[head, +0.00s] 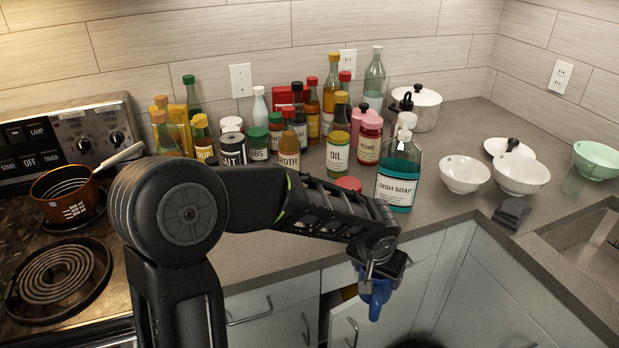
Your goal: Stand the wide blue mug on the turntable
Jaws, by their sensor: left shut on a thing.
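My left gripper (378,268) is in front of the counter's edge, pointing down. It is shut on a blue thing, which I take for the blue mug (377,294). The gripper hides its upper part, so I cannot tell its width or how it is tilted. It hangs in the air in front of the lower cabinets, apart from the counter. I cannot make out a turntable; crowded bottles and my arm cover much of the counter. My right gripper is out of view.
Several bottles and jars crowd the counter (262,262), with dish soap (398,175) near its front. White bowls (464,175), a green bowl (594,161) and the sink (585,245) are at right. A copper pan (72,207) sits on the stove. A cabinet door (352,324) stands ajar.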

